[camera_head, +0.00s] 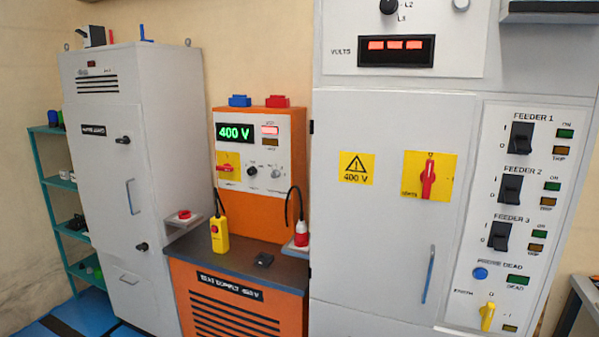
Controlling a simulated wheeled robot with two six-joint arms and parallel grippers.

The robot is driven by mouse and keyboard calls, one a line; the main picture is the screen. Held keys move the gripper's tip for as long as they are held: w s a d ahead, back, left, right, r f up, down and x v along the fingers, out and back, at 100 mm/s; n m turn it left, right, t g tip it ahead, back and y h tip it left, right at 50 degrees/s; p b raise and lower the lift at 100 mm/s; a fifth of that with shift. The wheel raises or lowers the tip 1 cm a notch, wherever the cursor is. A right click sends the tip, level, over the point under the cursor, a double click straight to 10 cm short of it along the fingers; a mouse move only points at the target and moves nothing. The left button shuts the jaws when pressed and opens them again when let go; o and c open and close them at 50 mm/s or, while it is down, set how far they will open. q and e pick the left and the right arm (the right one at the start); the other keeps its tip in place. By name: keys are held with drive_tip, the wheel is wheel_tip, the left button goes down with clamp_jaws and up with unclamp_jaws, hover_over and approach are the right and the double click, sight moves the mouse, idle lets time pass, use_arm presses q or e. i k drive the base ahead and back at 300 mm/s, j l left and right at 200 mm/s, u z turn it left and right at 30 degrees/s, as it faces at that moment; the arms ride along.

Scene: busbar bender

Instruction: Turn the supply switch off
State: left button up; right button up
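A red rotary handle (429,179) stands upright on a yellow plate (411,187) on the door of the large grey cabinet (375,230). The small lettering at the plate's left edge is too small to read surely. A smaller red handle on a yellow plate (228,166) sits on the orange test unit (262,215). I cannot tell from the lettering which one is the supply switch. The red-lit volts display (396,51) is above the cabinet door. Neither of my grippers is in view.
Black feeder switches (511,188) line the cabinet's right panel, above a blue button (480,273) and a yellow earth handle (487,315). The orange unit's green display (235,132) reads 400 V. A yellow tester (220,235) stands on its counter. A blue door handle (429,274) sticks out.

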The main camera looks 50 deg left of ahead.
sight(226, 167)
drive_tip(key=u, duration=2.2)
drive_tip(key=i+l+z, duration=0.15)
drive_tip(key=i, duration=0.55)
